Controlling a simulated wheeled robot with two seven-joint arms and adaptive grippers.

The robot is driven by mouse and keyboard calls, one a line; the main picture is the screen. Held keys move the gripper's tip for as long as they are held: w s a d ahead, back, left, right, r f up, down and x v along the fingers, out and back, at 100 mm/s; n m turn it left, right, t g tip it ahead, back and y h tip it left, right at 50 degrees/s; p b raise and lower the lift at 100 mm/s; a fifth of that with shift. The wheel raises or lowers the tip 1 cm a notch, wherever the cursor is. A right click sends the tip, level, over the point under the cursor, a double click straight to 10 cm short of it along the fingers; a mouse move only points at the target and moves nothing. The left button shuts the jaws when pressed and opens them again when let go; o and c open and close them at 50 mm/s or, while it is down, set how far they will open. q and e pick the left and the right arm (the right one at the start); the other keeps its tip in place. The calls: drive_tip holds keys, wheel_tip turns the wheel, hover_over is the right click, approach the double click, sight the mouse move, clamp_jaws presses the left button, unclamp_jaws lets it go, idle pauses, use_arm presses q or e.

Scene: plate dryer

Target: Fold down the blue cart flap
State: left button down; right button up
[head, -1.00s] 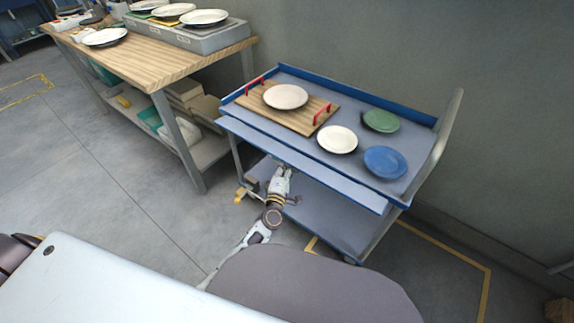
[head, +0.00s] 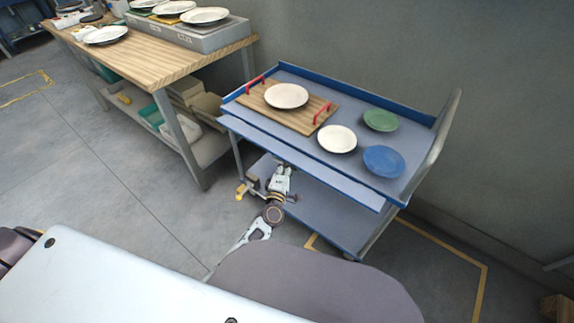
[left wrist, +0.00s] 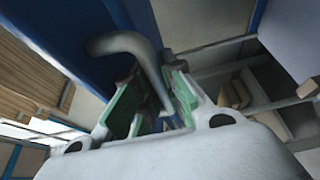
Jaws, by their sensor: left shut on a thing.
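The blue cart flap (head: 300,153) is a long strip along the near side of the cart's upper shelf. It stands out from the shelf edge, and its exact tilt is hard to tell. My left gripper (head: 284,170) is just under the flap's near edge, about midway along it. In the left wrist view, the green-padded fingers of my left gripper (left wrist: 152,88) are shut on a grey bent rod (left wrist: 125,42) beside a dark blue panel (left wrist: 82,48). Where the rod joins the cart is unclear. My right gripper is not seen.
The cart's top (head: 345,98) holds a wooden board (head: 262,108) with red handles and several plates. Its lower shelf (head: 325,215) looks bare. A wooden table (head: 150,55) with plates stands at the left. Open floor (head: 110,170) lies in front.

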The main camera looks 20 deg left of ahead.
use_arm(q)
drive_tip(key=c, duration=1.8)
unclamp_jaws()
drive_tip(key=shift+d+r, duration=0.1)
drive_tip(key=shift+o, duration=0.2)
drive_tip(key=shift+s, duration=0.15)
drive_tip(key=s, duration=0.7)
drive_tip(key=shift+s+d, duration=0.25)
drive_tip(key=shift+s, duration=0.15)
drive_tip(key=shift+d, duration=0.1)
